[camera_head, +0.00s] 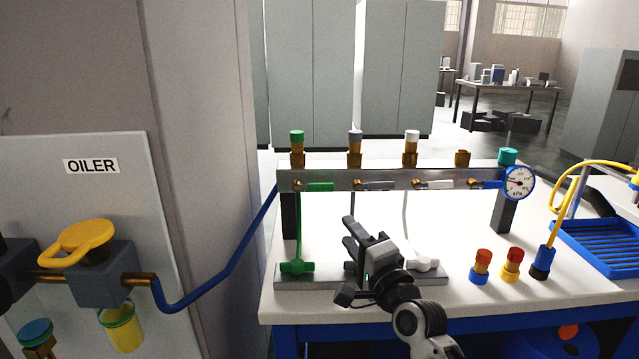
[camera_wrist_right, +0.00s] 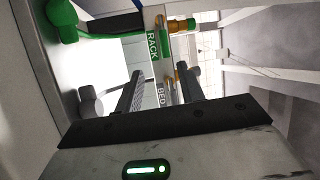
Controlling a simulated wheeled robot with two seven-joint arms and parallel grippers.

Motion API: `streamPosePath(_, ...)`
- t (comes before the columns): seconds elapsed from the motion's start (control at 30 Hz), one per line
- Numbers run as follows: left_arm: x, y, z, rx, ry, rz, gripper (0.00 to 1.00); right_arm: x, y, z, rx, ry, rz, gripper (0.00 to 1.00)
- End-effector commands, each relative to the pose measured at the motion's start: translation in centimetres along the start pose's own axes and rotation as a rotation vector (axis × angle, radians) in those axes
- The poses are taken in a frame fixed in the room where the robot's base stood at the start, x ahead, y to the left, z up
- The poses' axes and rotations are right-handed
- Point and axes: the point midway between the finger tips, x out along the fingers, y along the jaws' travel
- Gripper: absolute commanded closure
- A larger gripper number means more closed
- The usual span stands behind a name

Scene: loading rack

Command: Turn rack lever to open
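The rack lever is a green handle (camera_head: 318,187) lying horizontally along the front of the grey manifold bar (camera_head: 342,176), at its left end. In the right wrist view, a RACK label (camera_wrist_right: 153,46) shows on the bar beside green parts, with a BED label (camera_wrist_right: 161,94) further along. My right gripper (camera_head: 348,233) is below the bar and to the right of the green handle, apart from it. In the right wrist view its two fingers (camera_wrist_right: 159,88) are spread with nothing gripped between them. My left gripper is not in view.
Grey (camera_head: 375,186), white (camera_head: 434,185) and blue (camera_head: 487,184) handles sit further right on the bar, before a gauge (camera_head: 518,184). Below is a base strip with a green fitting (camera_head: 297,267). Capped fittings (camera_head: 481,265) stand on the white bench. An oiler panel (camera_head: 165,215) is at left.

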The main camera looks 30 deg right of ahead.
Motion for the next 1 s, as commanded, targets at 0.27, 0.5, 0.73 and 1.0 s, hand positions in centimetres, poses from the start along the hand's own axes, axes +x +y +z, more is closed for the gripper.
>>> streamPosePath(0.27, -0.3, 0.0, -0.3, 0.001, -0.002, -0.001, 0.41, 3.8, -0.7, -0.8, 0.036, 0.021, -0.026, 0.62)
streamPosePath(0.5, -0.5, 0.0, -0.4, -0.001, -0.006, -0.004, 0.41, 9.1, -0.8, -0.8, 0.032, 0.020, -0.023, 0.62)
streamPosePath(0.73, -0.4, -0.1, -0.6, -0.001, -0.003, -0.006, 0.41, 13.5, -0.8, -0.9, 0.030, 0.020, -0.023, 0.62)
streamPosePath(1.0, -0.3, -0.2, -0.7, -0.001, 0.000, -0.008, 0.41, 15.9, -0.7, -0.9, 0.031, 0.020, -0.022, 0.62)
